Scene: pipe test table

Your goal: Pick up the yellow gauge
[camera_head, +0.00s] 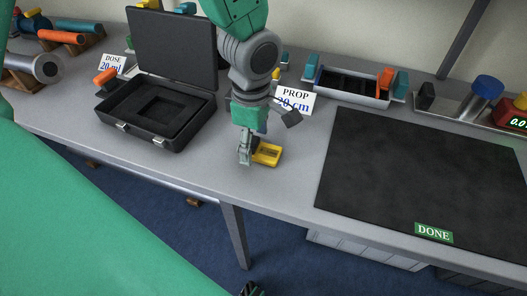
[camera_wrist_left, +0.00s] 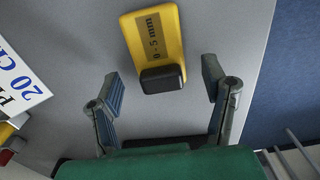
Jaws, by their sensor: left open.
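The yellow gauge (camera_head: 267,154) lies on the grey table near its front edge, right of the open black case. In the left wrist view the gauge (camera_wrist_left: 155,35) shows "0 - 5 mm" lettering and a black block at its near end. My left gripper (camera_head: 250,155) is just above the table beside the gauge and partly hides it in the head view. In the left wrist view the fingers of my left gripper (camera_wrist_left: 165,92) are apart, one on each side of the black block, with nothing between them gripped.
An open black case (camera_head: 160,105) stands to the left. A black mat (camera_head: 420,180) with a "DONE" label covers the right side. Bare table surrounds the gauge.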

